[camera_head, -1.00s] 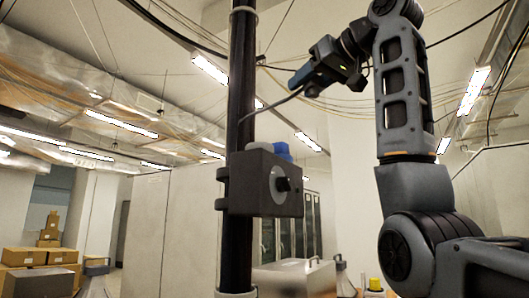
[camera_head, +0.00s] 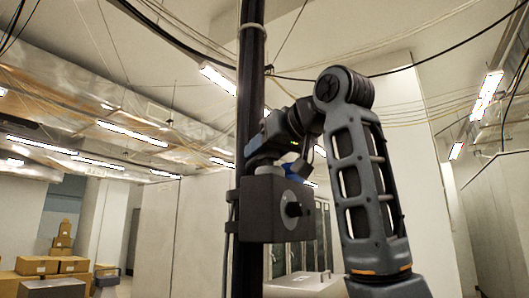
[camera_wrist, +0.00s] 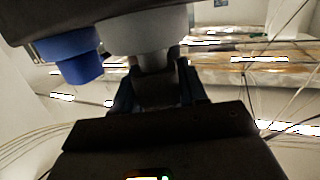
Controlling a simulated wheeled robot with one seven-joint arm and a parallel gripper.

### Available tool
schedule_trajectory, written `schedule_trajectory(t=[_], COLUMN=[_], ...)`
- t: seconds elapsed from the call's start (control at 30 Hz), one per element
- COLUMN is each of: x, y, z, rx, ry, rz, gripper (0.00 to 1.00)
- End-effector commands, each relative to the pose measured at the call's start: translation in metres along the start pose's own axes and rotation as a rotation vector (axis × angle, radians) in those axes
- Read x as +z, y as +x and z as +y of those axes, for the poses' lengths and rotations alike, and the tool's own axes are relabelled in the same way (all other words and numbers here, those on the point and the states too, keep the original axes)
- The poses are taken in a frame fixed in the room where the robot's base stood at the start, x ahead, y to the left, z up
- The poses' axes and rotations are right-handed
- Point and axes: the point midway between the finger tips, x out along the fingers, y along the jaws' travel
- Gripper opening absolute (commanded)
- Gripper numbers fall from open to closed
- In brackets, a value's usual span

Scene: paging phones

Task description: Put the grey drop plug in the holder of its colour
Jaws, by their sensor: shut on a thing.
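A dark box (camera_head: 270,208) is clamped to the black pole (camera_head: 251,75). In the wrist view the box (camera_wrist: 95,12) fills the top edge and bears a blue holder (camera_wrist: 78,57) and a grey holder (camera_wrist: 146,32) beside it. My gripper (camera_wrist: 157,90) is shut on the grey drop plug, mostly hidden between the fingers, in line with the grey holder. I cannot tell whether plug and holder touch. In the head view my gripper (camera_head: 259,143) is just above the box's top, close to the pole. The blue holder (camera_head: 297,171) shows partly behind the box.
Cables hang overhead from the ceiling. White wall panels (camera_head: 195,215) and grey cabinets stand behind the pole. Cardboard boxes (camera_head: 60,264) are stacked at the far left. My arm fills the right of the pole.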

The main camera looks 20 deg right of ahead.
Motion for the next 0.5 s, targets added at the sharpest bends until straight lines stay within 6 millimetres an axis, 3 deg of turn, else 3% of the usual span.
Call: schedule_trajectory(t=[0.5], x=[0.015], y=[0.002], z=[0.0], rx=[0.0], ry=[0.0], rz=[0.001], gripper=[0.11])
